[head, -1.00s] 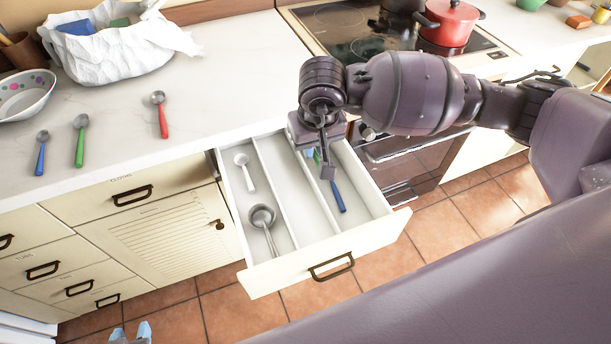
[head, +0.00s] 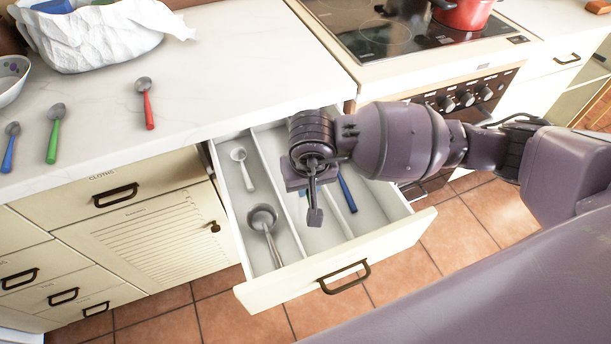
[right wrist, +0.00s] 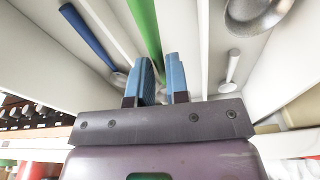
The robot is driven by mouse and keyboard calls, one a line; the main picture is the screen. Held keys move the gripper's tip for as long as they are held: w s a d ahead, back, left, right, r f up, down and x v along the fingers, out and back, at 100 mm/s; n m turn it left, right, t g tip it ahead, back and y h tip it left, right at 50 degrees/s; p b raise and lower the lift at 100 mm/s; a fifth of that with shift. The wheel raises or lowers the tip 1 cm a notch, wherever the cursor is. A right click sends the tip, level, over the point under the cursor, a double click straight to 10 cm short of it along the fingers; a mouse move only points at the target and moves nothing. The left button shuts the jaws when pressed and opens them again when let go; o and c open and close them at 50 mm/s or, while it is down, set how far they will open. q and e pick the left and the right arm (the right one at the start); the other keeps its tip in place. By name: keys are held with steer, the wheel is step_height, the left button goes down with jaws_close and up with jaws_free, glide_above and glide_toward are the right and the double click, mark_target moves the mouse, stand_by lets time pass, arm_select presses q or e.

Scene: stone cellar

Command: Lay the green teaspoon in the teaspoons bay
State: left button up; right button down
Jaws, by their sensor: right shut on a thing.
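My right gripper (head: 313,192) is over the middle of the open drawer (head: 390,240), pointing down. In the right wrist view, its blue fingertips (right wrist: 160,78) are closed on a green handle (right wrist: 145,30), taken as the green teaspoon. That handle lines up with the middle bay; its bowl is hidden, and I cannot tell whether it touches the floor. The head view hides it behind my gripper. A white spoon (head: 241,165) and a metal ladle-like spoon (head: 263,222) lie in the left bay. A blue-handled spoon (head: 347,193) lies to the right. My left gripper is out of view.
Another green spoon (head: 54,135), a blue spoon (head: 10,148) and a red spoon (head: 148,105) lie on the counter (head: 230,75) beyond the drawer's left. A white cloth-lined basket (head: 95,35) stands behind. The hob (head: 385,38) is at the back right. No bay label is readable.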

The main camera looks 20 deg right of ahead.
mark_target(306, 206)
step_height(306, 206, down, 2)
steer(key=shift+f+b, duration=0.25)
steer(key=shift+b, duration=0.2)
steer(key=shift+f+b, duration=0.55)
steer(key=shift+f, duration=1.05)
steer(key=c, duration=0.7)
jaws_free()
